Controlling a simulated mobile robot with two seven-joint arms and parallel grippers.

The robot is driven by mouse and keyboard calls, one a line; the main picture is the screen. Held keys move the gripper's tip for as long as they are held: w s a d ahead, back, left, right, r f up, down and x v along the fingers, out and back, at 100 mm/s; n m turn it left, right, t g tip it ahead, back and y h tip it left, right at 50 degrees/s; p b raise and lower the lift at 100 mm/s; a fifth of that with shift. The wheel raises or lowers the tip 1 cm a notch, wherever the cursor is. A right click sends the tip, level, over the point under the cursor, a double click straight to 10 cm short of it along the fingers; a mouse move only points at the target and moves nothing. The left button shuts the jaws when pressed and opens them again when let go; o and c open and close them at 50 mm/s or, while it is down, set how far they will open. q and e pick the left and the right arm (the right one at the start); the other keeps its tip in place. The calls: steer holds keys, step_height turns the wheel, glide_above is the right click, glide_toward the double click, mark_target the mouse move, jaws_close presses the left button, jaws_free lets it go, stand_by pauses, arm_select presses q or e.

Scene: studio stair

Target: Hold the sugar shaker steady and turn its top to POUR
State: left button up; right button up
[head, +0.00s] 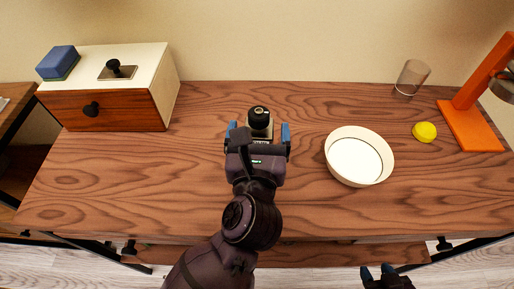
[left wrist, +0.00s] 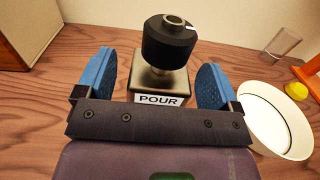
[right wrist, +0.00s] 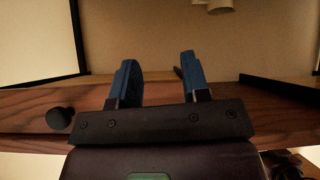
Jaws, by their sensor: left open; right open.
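The sugar shaker (head: 259,118) stands upright on the wooden table, with a black round top. In the left wrist view the shaker's black top (left wrist: 169,42) shows a small white mark near its rim, and a POUR label (left wrist: 159,100) is on the body below. My left gripper (head: 258,132) is open, with one blue finger on each side of the shaker; both fingers seem apart from it. My right gripper (head: 377,271) is open and empty, low in front of the table's front edge; the right wrist view also shows its fingers (right wrist: 160,80).
A white bowl (head: 360,156) stands right of the shaker. Further right are a yellow lump (head: 424,132), a clear glass (head: 411,77) and an orange stand (head: 470,125). A wooden drawer box (head: 160,85) with a blue sponge-like block (head: 57,62) on top is at the back left.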

arm_select(q)
steer(key=shift+w, duration=0.8)
steer(key=c, duration=0.3)
stand_by(0.3)
steer(key=c, duration=0.8)
stand_by(0.5)
